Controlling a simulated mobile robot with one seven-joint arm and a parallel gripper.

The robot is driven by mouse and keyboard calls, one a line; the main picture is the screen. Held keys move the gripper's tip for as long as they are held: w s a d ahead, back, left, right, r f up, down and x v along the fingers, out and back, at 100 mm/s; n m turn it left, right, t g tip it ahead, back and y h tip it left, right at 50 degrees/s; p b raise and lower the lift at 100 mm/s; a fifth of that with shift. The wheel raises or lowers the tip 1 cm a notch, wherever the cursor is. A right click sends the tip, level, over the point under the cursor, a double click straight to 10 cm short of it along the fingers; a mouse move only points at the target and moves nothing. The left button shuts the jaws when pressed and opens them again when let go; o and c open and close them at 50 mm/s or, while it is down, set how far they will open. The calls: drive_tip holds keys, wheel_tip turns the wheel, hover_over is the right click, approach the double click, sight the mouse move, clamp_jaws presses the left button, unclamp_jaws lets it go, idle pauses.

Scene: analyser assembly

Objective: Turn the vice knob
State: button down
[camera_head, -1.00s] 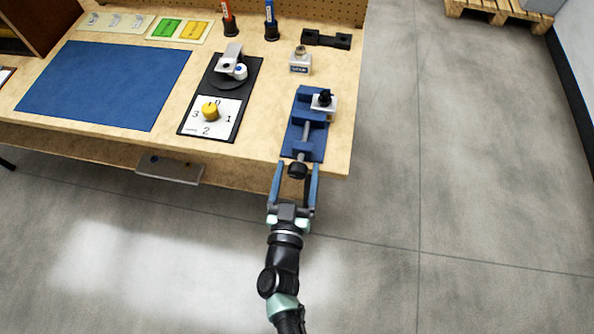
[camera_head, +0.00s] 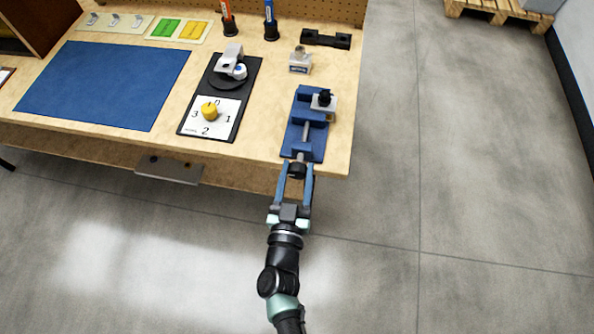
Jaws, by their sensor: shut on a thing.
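The blue vice (camera_head: 304,141) stands near the right front corner of the wooden bench. Its screw runs toward the front edge and ends in a black vice knob (camera_head: 297,170). A grey block with a black top (camera_head: 323,101) sits at the vice's far end. My gripper (camera_head: 296,172) reaches up from below, in front of the bench edge. Its two blue fingers are shut on the knob, one on each side. The fingers partly cover the knob's sides.
Left of the vice is a black plate with a numbered dial and yellow knob (camera_head: 210,111). A small grey block (camera_head: 300,61) and a black bracket (camera_head: 326,39) lie behind. A blue mat (camera_head: 104,86) covers the left. Open floor (camera_head: 470,200) lies to the right.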

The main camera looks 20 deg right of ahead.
drive_tip(key=m+b, duration=0.1)
drive_tip(key=m, duration=0.5)
drive_tip(key=shift+a, duration=0.1)
drive_tip(key=m+b, duration=0.2)
drive_tip(key=m, duration=0.3)
drive_tip(key=shift+m, duration=0.3)
idle(0.4)
drive_tip(key=shift+c, duration=1.6)
unclamp_jaws()
drive_tip(key=v, duration=1.3)
drive_tip(key=shift+f, duration=0.2)
drive_tip(key=shift+w, duration=0.1)
